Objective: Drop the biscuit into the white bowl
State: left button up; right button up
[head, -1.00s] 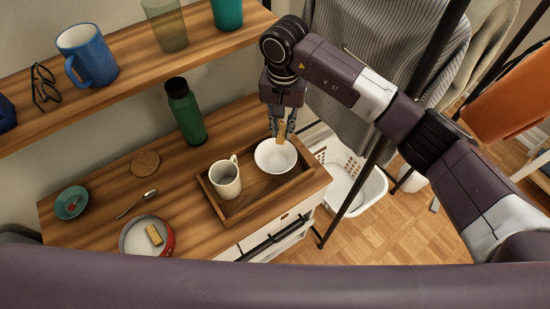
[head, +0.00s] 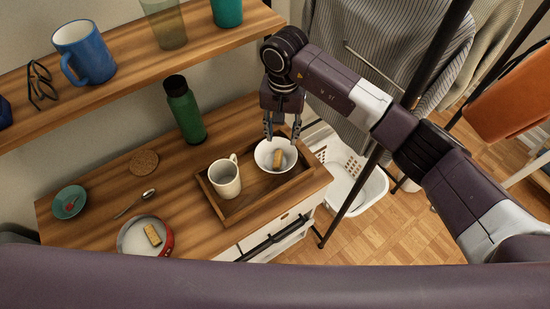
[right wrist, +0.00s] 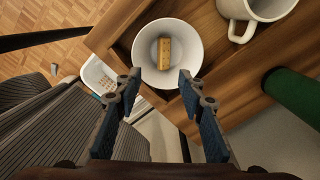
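The biscuit (head: 278,158) is a golden-brown bar lying inside the white bowl (head: 262,163). In the right wrist view the biscuit (right wrist: 164,54) rests in the middle of the bowl (right wrist: 190,32), apart from the fingers. The bowl stands in a wooden tray (head: 245,208) on the desk. My right gripper (head: 283,137) is open and empty just above the bowl; its two parted fingers also show in the right wrist view (right wrist: 158,78). My left gripper is not in view.
A white mug (head: 222,180) stands beside the bowl in the tray. A green bottle (head: 187,113) stands behind. A shelf (head: 140,77) runs above.

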notch_tip(320, 180, up, 8)
jog(key=shift+f, duration=0.25)
dwell(0.6)
